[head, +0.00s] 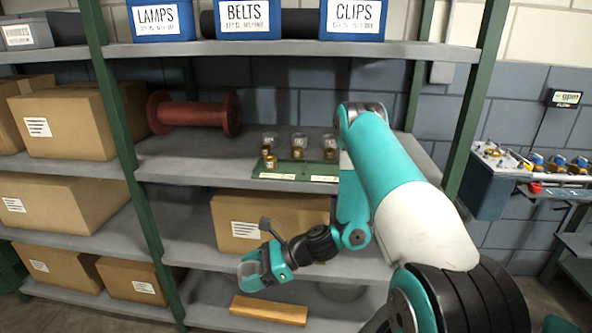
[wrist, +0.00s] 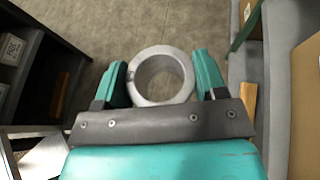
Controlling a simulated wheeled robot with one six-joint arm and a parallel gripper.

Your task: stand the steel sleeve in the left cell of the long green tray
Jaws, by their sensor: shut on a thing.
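The steel sleeve (wrist: 148,98) is a short, thick grey ring. In the wrist view my gripper (wrist: 162,78) is shut on it, one teal finger on each side, and I look into its round bore. In the head view my gripper (head: 256,270) hangs low in front of the shelves, below and a little left of the green tray; the sleeve is hard to make out there. The green tray (head: 310,172) lies on the middle shelf, with several brass pieces and clear cups on it and pale labels along its front. Its cells are too small to tell apart, and my arm covers its right end.
A red spool (head: 195,113) lies left of the tray on the same shelf (head: 185,155), with bare shelf between. A carton (head: 235,222) stands on the shelf below. A wooden block (head: 268,310) lies on the bottom shelf. Green posts (head: 122,140) divide the rack.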

